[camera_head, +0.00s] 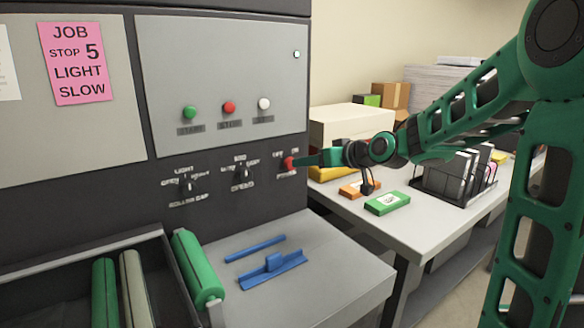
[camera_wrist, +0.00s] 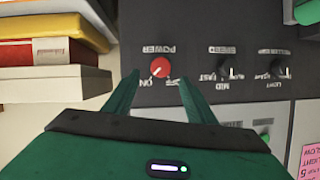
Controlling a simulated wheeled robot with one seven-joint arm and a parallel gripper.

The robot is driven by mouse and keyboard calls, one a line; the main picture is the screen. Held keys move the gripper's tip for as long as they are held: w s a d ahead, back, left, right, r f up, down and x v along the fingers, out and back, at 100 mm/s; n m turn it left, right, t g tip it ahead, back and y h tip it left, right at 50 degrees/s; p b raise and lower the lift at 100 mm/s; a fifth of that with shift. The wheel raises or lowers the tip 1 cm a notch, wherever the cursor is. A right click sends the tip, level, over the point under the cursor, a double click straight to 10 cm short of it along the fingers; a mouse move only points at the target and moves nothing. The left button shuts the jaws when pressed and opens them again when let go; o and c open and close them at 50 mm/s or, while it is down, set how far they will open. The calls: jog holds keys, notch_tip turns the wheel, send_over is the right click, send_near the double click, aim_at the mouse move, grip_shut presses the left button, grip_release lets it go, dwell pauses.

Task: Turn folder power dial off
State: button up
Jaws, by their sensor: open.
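The red power dial (camera_head: 289,164) is on the dark panel of the machine, at the right end of a row of dials. In the wrist view the red dial (camera_wrist: 160,68) has a white pointer mark, with upside-down lettering reading POWER beside it. My gripper (camera_head: 300,160) reaches the panel from the right, its fingertips at the dial. In the wrist view my gripper (camera_wrist: 158,78) is open, with one green finger on each side of the dial. I cannot tell whether the fingers touch it. The setting of the pointer is hard to read.
Two black dials, speed (camera_head: 241,174) and roller gap (camera_head: 187,186), sit left of the power dial. Green, red and white buttons (camera_head: 229,108) are above. A side table (camera_head: 430,226) with boxes and a wire rack (camera_head: 459,180) stands to the right. Blue tools (camera_head: 272,269) lie on the ledge below.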

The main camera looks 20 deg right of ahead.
aim_at(290, 164)
jog(key=x, duration=0.7)
jog(key=shift+a+f, duration=0.1)
